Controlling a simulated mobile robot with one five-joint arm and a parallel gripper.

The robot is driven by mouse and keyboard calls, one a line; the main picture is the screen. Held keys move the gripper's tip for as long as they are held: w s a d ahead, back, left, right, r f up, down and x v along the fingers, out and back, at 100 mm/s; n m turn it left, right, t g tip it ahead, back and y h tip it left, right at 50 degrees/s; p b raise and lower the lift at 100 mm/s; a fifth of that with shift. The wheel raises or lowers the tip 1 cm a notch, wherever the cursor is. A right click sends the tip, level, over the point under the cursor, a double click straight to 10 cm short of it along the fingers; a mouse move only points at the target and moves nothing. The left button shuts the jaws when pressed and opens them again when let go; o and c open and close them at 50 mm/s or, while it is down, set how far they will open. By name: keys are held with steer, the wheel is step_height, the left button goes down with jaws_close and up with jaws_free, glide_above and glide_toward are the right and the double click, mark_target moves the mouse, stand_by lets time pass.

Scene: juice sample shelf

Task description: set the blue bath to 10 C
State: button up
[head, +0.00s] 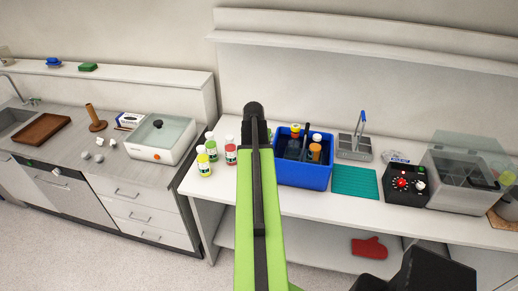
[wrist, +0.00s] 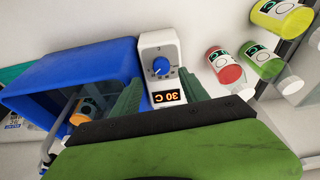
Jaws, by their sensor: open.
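The blue bath (head: 303,175) stands on the white bench in the head view, with bottles inside; its blue wall (wrist: 55,85) fills the left of the wrist view. A white control unit (wrist: 152,45) at its side carries a blue knob (wrist: 161,67). Its display (wrist: 170,97) appears upside down and reads 30 C. My gripper (wrist: 161,82) is open and empty, its green fingers on either side of the control unit's lower part. I cannot tell whether they touch it. In the head view my arm hides the control unit and my gripper.
Red (head: 231,152), green (head: 211,145) and yellow (head: 204,163) capped bottles stand left of my arm, close to the control unit in the wrist view. A teal mat (head: 355,182), a grey rack (head: 354,149) and a black dial box (head: 405,184) are right of the bath.

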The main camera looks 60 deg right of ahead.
steer(key=p+v, duration=0.8)
steer(key=v, duration=0.3)
steer(key=shift+p, duration=0.35)
steer(key=shift+s, duration=0.1)
